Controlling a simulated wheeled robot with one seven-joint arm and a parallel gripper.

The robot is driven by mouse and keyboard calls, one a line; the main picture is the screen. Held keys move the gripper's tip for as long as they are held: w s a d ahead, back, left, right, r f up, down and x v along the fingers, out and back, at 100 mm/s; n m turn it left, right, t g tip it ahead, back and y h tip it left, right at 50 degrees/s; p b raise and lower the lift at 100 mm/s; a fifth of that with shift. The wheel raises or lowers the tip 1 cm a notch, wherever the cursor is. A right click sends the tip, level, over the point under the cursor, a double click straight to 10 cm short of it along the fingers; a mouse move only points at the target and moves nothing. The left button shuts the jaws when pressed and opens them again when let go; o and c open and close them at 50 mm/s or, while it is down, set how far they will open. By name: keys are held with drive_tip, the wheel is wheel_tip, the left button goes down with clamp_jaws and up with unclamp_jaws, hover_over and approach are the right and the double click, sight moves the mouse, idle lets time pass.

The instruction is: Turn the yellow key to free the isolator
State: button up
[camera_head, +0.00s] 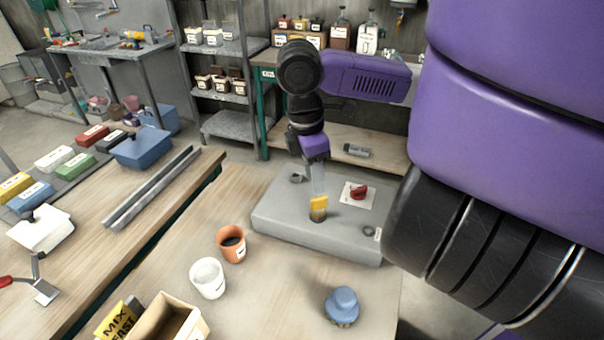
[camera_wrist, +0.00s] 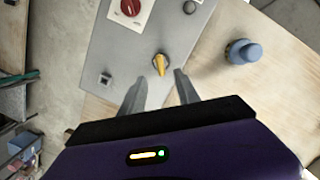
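The yellow key (camera_head: 318,204) stands in a dark round lock on a grey box (camera_head: 275,221). In the wrist view the key (camera_wrist: 160,64) points nearly along the picture's vertical, slightly tilted. My gripper (camera_head: 318,192) hangs above the key, pointing down. In the wrist view my gripper (camera_wrist: 160,77) is open, its two grey fingers either side of the key's line with gaps showing. I cannot tell whether the tips reach down around the key. The red isolator knob (camera_head: 359,191) sits on a white plate to the right; it also shows in the wrist view (camera_wrist: 130,7).
On the same table are an orange pot (camera_head: 231,244), a white cup (camera_head: 208,278), a blue-capped item (camera_head: 342,306) and an open cardboard box (camera_head: 170,324). A small round fitting (camera_head: 369,231) is on the grey box.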

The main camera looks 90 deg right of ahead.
sight(319, 197)
drive_tip(key=shift+s+f, duration=0.2)
drive_tip(key=shift+s, duration=0.05)
drive_tip(key=shift+s+d+f, duration=0.1)
drive_tip(key=shift+s+f, duration=0.1)
drive_tip(key=shift+f, duration=1.6)
drive_tip(key=shift+s+d+f, duration=0.1)
drive_tip(key=shift+s+f, duration=0.1)
drive_tip(key=shift+f, duration=1.6)
clamp_jaws()
